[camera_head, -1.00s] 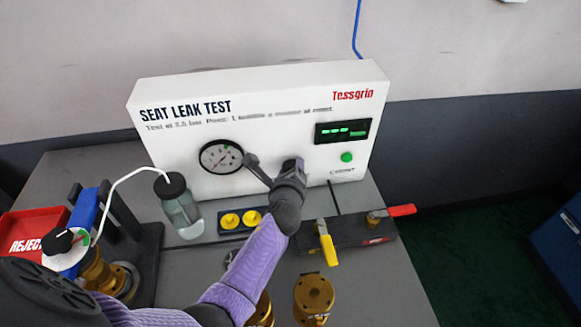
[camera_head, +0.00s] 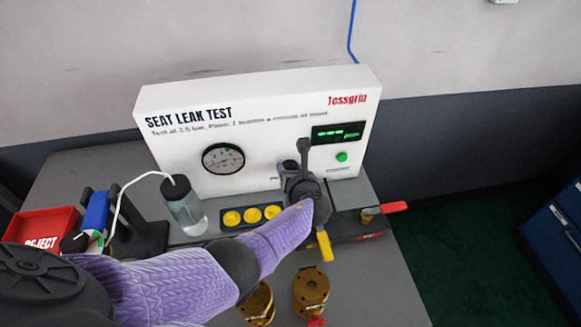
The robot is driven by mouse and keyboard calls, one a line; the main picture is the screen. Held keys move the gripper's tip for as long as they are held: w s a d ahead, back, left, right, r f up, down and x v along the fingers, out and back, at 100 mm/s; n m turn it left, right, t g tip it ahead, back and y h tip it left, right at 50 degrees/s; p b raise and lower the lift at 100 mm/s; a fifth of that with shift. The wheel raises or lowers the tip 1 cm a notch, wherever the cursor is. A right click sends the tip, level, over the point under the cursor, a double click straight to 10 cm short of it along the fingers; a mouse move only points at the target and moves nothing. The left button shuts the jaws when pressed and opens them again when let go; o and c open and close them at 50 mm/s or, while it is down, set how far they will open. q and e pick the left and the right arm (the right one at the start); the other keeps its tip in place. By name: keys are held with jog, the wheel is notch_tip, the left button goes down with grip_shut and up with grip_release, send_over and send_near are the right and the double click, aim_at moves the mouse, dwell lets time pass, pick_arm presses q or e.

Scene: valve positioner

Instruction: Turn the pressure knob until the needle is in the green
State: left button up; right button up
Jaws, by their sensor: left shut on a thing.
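The white seat leak test panel (camera_head: 255,115) stands at the back of the bench. Its round dark pressure gauge (camera_head: 223,159) is on the front, left of centre; the needle is too small to read against any green band. My left gripper (camera_head: 294,160) is at the panel face, right of the gauge and below the display. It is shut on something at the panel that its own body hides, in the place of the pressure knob. One dark finger points up the panel. My right gripper is out of view.
A green button (camera_head: 341,157) sits below the lit display (camera_head: 338,132). A water bottle (camera_head: 184,205) with a white tube and a strip of yellow caps (camera_head: 232,218) stand in front. A yellow-handled valve (camera_head: 325,246), brass valves (camera_head: 311,288) and a red reject tray (camera_head: 38,228) are nearby.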

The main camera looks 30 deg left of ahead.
pick_arm(q)
jog(key=shift+d+f+m+g+y+b, duration=0.15)
jog(key=shift+m+g+y+b, duration=0.15)
jog(key=shift+m+y+b, duration=0.45)
jog(key=m, duration=0.1)
jog(key=m+y+b, duration=0.1)
jog(key=m, duration=0.1)
jog(key=shift+w+f+g+y, duration=0.1)
jog(key=shift+f+g+y, duration=0.05)
jog(key=shift+g+y, duration=0.15)
jog(key=m+y+b, duration=0.2)
jog(key=m+b, duration=0.2)
jog(key=shift+f+m, duration=0.15)
jog(key=shift+m, duration=0.1)
jog(key=shift+m+y+b, duration=0.45)
jog(key=shift+m+b, duration=0.1)
jog(key=shift+m, duration=0.25)
jog(key=o, duration=1.3)
